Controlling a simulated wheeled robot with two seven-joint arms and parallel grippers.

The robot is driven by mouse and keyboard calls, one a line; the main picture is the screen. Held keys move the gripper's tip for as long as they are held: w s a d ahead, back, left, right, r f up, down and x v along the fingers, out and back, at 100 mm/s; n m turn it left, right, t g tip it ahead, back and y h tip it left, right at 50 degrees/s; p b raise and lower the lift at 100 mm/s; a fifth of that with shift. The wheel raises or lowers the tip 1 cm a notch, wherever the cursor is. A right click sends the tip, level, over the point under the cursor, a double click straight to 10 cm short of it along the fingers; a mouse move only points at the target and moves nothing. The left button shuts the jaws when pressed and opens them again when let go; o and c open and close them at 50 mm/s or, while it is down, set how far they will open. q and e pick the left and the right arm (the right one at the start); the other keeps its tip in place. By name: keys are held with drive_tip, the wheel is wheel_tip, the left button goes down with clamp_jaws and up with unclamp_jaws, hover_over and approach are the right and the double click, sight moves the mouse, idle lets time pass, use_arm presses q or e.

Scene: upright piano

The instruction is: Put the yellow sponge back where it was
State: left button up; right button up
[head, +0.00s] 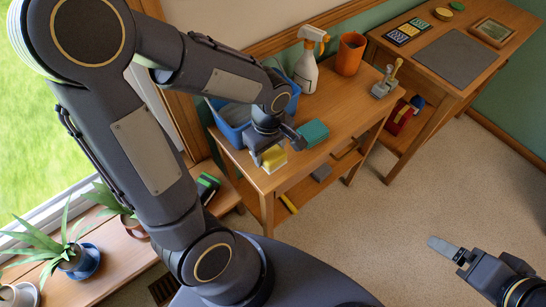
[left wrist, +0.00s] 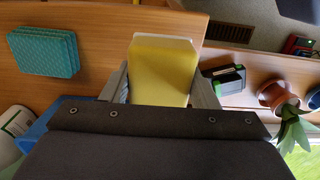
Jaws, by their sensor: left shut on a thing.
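The yellow sponge (head: 273,157) has a pale white layer along one side. My left gripper (head: 268,148) is shut on it at the near left corner of the small wooden table (head: 345,95). In the left wrist view the yellow sponge (left wrist: 163,70) sits between both fingers, close to the table edge. I cannot tell whether the sponge touches the tabletop.
A blue bin (head: 232,128), a spray bottle (head: 307,70), an orange cup (head: 350,54) and a grey metal item (head: 385,84) stand on the table. Potted plants (head: 75,258) line the window sill. A desk (head: 480,85) stands at the right. Bare floor (head: 420,190) lies in front.

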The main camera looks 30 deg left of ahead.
sight(273, 158)
use_arm(q)
drive_tip(key=shift+w+d+f, duration=0.1)
drive_tip(key=shift+w+f, duration=0.35)
drive_tip(key=shift+f, duration=0.15)
drive_tip(key=shift+w+f+b, duration=0.2)
drive_tip(key=shift+f+b, duration=0.1)
drive_tip(key=shift+f, duration=1.45)
drive_tip(key=shift+f, duration=0.2)
drive_tip(key=o, duration=1)
drive_tip(key=shift+c, duration=0.2)
drive_tip(key=shift+r, duration=0.1)
